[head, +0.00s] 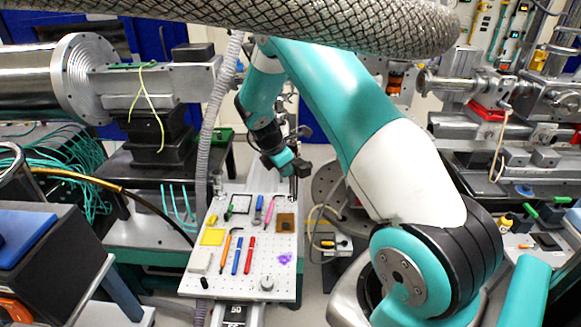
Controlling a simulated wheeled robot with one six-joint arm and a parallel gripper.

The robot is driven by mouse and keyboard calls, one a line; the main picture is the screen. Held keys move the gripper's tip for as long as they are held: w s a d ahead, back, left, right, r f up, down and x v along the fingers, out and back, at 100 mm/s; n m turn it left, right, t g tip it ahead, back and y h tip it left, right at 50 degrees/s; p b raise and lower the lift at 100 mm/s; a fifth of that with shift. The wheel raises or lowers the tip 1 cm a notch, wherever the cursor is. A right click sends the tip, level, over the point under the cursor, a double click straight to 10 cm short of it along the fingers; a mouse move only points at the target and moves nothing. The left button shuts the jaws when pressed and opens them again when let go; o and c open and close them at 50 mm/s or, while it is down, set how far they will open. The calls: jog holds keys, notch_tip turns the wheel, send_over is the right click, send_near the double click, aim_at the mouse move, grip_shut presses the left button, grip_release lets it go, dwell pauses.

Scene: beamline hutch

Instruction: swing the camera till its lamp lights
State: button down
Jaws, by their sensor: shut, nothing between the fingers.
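My gripper (297,167) shows small in the head view, at the end of my teal arm, above the far edge of a white perforated board. It appears shut and empty. Dark parts and a thin upright post stand close behind it, and I cannot tell whether it touches them. I cannot make out the camera or its lamp with certainty; my wrist and arm cover much of that area.
The perforated board (218,283) carries pens, a yellow pad (213,237) and a round knob (267,283). A braided hose (330,22) crosses the top. A large metal cylinder (85,78) stands left, beamline hardware (485,85) right. Cables hang at left.

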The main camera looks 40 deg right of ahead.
jog(key=s+b+v, duration=0.1)
jog(key=b+v, duration=0.1)
jog(key=v, duration=0.6)
send_over(300, 178)
jog(key=a, duration=0.2)
jog(key=shift+w+f+b, duration=0.15)
jog(key=shift+f+b, duration=0.25)
jog(key=shift+f, duration=3.85)
jog(key=shift+a, duration=0.1)
